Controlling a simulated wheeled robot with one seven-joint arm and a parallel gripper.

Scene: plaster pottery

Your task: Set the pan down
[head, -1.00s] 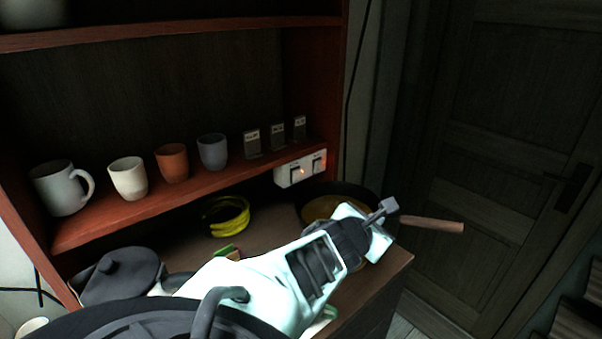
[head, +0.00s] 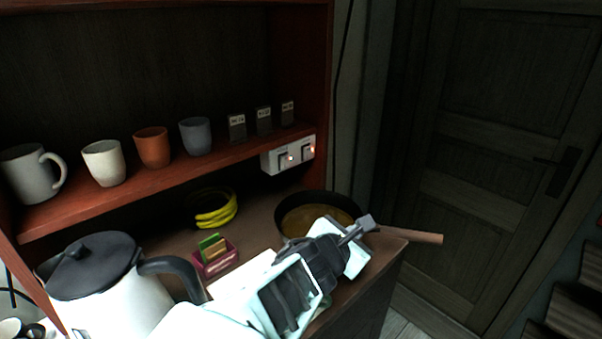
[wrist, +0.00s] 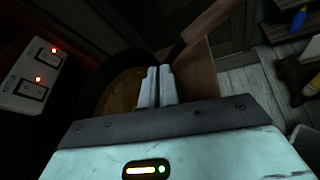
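The pan (head: 283,222) is dark and round, with a brown inside and a wooden handle (head: 415,236) pointing right. It is level or nearly so at the right end of the counter, and I cannot tell if its base touches the top. My gripper (head: 364,224) is at the handle side of the pan. In the wrist view the two fingers (wrist: 156,72) are close together at the root of the handle (wrist: 200,30), with the pan (wrist: 118,88) behind and left of them. The exact grip point is hidden.
The counter (head: 263,222) has a bare strip left of the pan. The counter ends at the right.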

